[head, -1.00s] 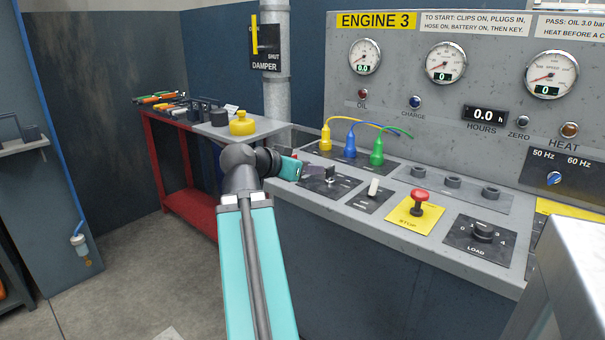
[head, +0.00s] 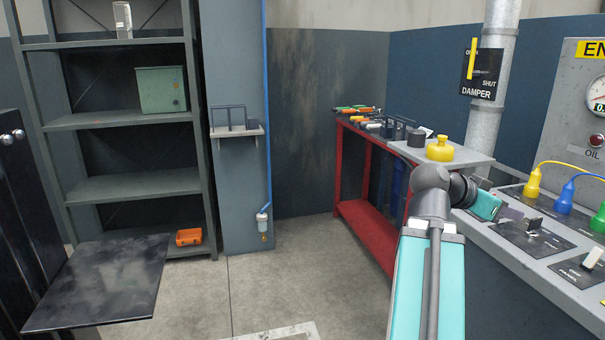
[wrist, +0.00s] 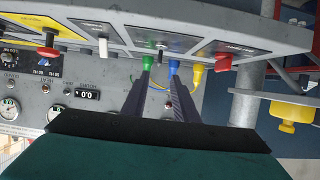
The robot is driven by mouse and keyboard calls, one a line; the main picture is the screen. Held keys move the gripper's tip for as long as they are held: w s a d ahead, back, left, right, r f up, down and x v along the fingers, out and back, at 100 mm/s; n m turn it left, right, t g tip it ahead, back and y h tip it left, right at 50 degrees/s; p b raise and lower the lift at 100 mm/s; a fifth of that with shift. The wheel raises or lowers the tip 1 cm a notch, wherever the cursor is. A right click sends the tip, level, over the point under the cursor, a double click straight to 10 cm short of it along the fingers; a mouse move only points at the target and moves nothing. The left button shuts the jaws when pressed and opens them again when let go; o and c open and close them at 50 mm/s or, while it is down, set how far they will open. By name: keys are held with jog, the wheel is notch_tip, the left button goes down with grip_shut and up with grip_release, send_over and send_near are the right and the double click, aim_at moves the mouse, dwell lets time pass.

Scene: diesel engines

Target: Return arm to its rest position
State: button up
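My arm (head: 430,265) with its teal link reaches forward at the right of the head view. My gripper (head: 510,213) is over the near left part of the engine control panel (head: 515,248), close to the key switch plate (head: 531,234). In the wrist view my gripper's two dark fingers (wrist: 158,82) are apart, with nothing between them. The green (wrist: 148,62), blue (wrist: 174,67) and yellow (wrist: 196,66) plugs show beyond the fingertips. I cannot tell the exact gap to the panel.
A shelf rack (head: 128,187) and a dark flat plate (head: 105,285) are at the left. The floor (head: 290,265) in the middle is clear.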

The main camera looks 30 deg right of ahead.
jog(key=w+a+f+n+t+y+p, duration=0.1)
jog(key=w+a+f+n+p, duration=0.25)
jog(key=w+f, duration=0.4)
jog(key=w+a+f+n+t+y+p, duration=0.1)
jog(key=w+a+f+n+p, duration=0.1)
jog(key=w+a+f, duration=0.5)
jog(key=w+a+f+n+y+p, duration=0.2)
jog(key=w+a+f, duration=0.3)
jog(key=f, duration=0.5)
jog(key=w+a+f+n+y+p, duration=0.1)
jog(key=w+a+f+n+p, duration=0.2)
jog(key=a+f, duration=0.5)
jog(key=s+a+f+n+y+p, duration=0.1)
jog(key=s+a+f+n+y, duration=0.15)
jog(key=a+f, duration=0.5)
jog(key=s+a+f+n+y+p, duration=0.1)
jog(key=s+a+f+p, duration=0.15)
jog(key=a+f, duration=0.5)
jog(key=s+a+f+n+g+y+p, duration=0.2)
jog(key=s+a+f+n, duration=0.5)
jog(key=s+a+f, duration=0.7)
jog(key=shift+s+a+g+y, duration=0.9)
jog(key=shift+s+a+y, duration=0.35)
jog(key=shift+s+y, duration=0.1)
